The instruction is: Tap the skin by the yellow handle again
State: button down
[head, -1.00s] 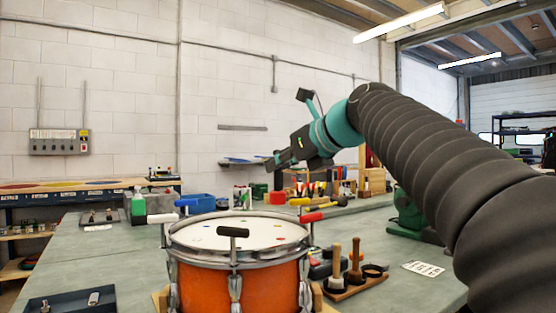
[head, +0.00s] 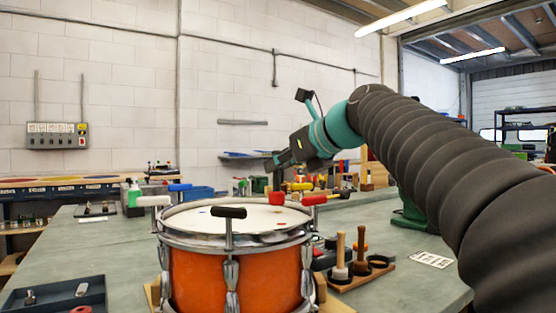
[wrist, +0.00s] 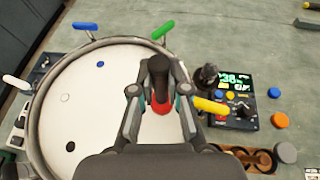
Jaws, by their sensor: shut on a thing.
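An orange drum (head: 235,275) with a white skin (head: 215,220) stands on the bench, with coloured handles around its rim. The yellow handle (wrist: 211,106) is on the right of the rim in the wrist view, and on the far side in the head view (head: 302,186). My gripper (wrist: 158,98) is shut on a dark-handled mallet (wrist: 158,70) with a red head (head: 276,198). The head is over the skin near the yellow handle. I cannot tell whether it touches. The skin under the gripper is hidden.
A box with a green display (wrist: 237,85) lies beside the drum, its reading partly covered. Other handles are black (head: 229,212), white (head: 153,201), blue (wrist: 82,26), green (wrist: 163,30) and red (head: 314,199). A wooden rack (head: 362,277) with mallets stands right of the drum.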

notch_tip(320, 180, down, 2)
jog(key=shift+f+b, duration=0.1)
jog(key=shift+b, duration=0.2)
notch_tip(320, 180, up, 6)
jog(key=p, duration=0.5)
jog(key=shift+f, duration=0.1)
dwell(1.4)
